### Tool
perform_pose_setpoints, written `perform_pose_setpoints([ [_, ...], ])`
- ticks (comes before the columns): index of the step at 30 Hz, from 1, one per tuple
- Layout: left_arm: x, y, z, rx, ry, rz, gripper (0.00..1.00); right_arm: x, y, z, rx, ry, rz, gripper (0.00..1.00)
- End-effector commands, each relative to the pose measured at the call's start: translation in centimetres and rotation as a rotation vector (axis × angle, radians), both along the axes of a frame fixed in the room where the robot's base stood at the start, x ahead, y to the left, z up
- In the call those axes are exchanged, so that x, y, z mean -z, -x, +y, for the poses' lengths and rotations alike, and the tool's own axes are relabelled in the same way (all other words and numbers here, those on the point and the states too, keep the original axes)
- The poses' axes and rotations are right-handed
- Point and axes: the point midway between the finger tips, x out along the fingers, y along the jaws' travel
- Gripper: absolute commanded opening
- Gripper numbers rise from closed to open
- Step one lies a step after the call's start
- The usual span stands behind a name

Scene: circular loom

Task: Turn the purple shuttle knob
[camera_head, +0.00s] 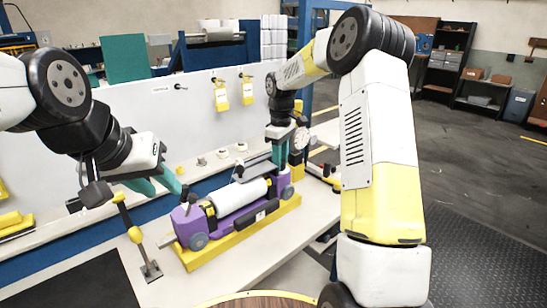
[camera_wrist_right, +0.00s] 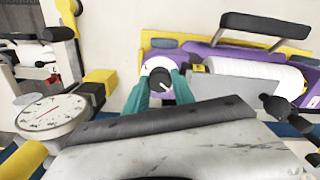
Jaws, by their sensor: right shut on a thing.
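The purple shuttle (camera_head: 186,224) lies on a yellow base on the bench and carries a white roll (camera_head: 238,197). Its knob (camera_wrist_right: 159,82) is a dark grip in a pale round ring at one end of the purple body, seen in the right wrist view. My right gripper (camera_wrist_right: 160,92) has its teal fingers closed on either side of this knob. In the head view my right gripper (camera_head: 281,150) is at the shuttle's far right end, and the knob is hidden there. My left gripper (camera_head: 158,184) is empty, fingers apart, above the bench left of the shuttle.
A round dial gauge (camera_wrist_right: 48,116) stands close beside my right gripper. A slim stand with a yellow joint (camera_head: 135,234) rises from the bench left of the shuttle. A white panel with yellow tags (camera_head: 222,99) runs behind. The front bench surface is mostly clear.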

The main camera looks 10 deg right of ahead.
Motion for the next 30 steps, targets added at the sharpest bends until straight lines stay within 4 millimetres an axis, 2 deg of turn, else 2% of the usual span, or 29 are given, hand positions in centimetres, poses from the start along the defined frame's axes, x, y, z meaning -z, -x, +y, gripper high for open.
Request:
perform_pose_setpoints([
  [18, 0.00, 0.00, 0.00, 0.000, 0.000, 0.000, 0.36, -0.07, -0.07, -0.01, 0.581, 0.001, -0.002, 0.00],
  [30, 0.00, 0.00, 0.00, 0.000, 0.000, 0.000, 0.36, -0.07, -0.09, -0.03, 0.851, -0.001, -0.003, 0.00],
])
